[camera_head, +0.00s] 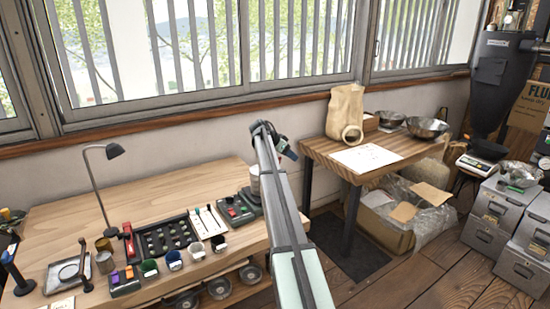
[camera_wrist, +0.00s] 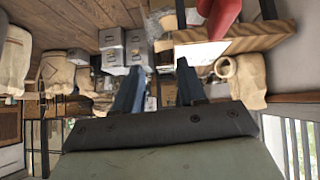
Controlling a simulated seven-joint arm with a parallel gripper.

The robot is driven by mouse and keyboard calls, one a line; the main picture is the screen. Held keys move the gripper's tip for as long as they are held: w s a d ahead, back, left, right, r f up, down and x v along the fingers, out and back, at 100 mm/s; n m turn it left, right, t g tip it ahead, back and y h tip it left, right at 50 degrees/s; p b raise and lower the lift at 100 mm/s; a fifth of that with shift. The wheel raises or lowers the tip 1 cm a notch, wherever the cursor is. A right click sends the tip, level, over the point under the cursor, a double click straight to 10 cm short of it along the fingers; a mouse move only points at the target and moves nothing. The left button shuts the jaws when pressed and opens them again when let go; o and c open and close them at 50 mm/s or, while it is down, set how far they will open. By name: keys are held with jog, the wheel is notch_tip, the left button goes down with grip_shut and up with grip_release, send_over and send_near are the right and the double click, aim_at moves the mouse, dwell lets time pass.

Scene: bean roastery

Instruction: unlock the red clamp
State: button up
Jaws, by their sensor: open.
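In the head view, a small upright red thing (camera_head: 128,236) stands on the left workbench, left of the black sample tray. It may be the red clamp, but it is too small to tell its shape or whether it is locked. My gripper (camera_head: 290,152) is open and empty, raised above the bench's right end, far to the right of the red thing and pointing right. In the wrist view, which is upside down, my gripper (camera_wrist: 157,82) shows both fingers apart with nothing between them. A large red shape (camera_wrist: 222,22) enters that view from the top; I cannot tell what it is.
The black tray (camera_head: 150,238), several cups, a lamp (camera_head: 112,151) and a blue-topped upright thing (camera_head: 8,257) crowd the left bench (camera_head: 60,215). The bench's back strip is clearer. A second table (camera_head: 315,147) holds a bag (camera_head: 345,108) and bowls. Windows stand behind.

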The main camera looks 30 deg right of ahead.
jog(key=w+a+r, duration=0.3)
jog(key=a+r, duration=0.1)
jog(key=a, duration=0.3)
jog(key=w+a+r, duration=0.3)
jog(key=a+r, duration=0.1)
jog(key=a, duration=0.3)
jog(key=shift+t, duration=0.4)
jog(key=x, duration=1.4)
jog(key=shift+s+f, duration=0.15)
jog(key=shift+s, duration=0.1)
jog(key=shift+c, duration=0.3)
